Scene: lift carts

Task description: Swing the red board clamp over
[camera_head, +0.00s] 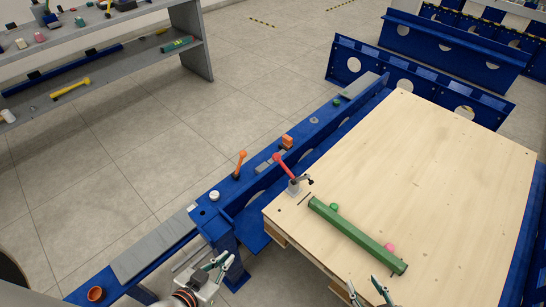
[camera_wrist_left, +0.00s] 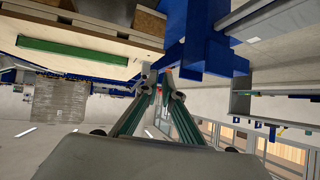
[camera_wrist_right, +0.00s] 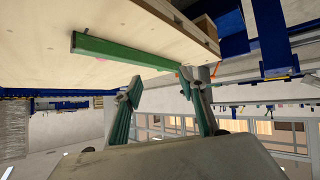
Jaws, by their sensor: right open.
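The red board clamp (camera_head: 285,168) stands at the near left corner of the wooden board (camera_head: 420,160). Its red handle leans up to the left from a small pale base, and a dark tip points right over the board. My left gripper (camera_head: 219,262) is below and left of the clamp, apart from it, with a narrow gap between its fingers; the left wrist view (camera_wrist_left: 160,82) shows nothing clearly held. My right gripper (camera_head: 364,285) is open and empty at the board's front edge, below the green bar. It also shows open in the right wrist view (camera_wrist_right: 165,82).
A green bar (camera_head: 355,235) lies on the board with a green knob (camera_head: 334,207) and a pink knob (camera_head: 389,247) beside it. A blue rail (camera_head: 270,160) runs along the board's left side, carrying an orange-handled lever (camera_head: 239,163). A shelf (camera_head: 140,60) stands at the back left. The floor between is clear.

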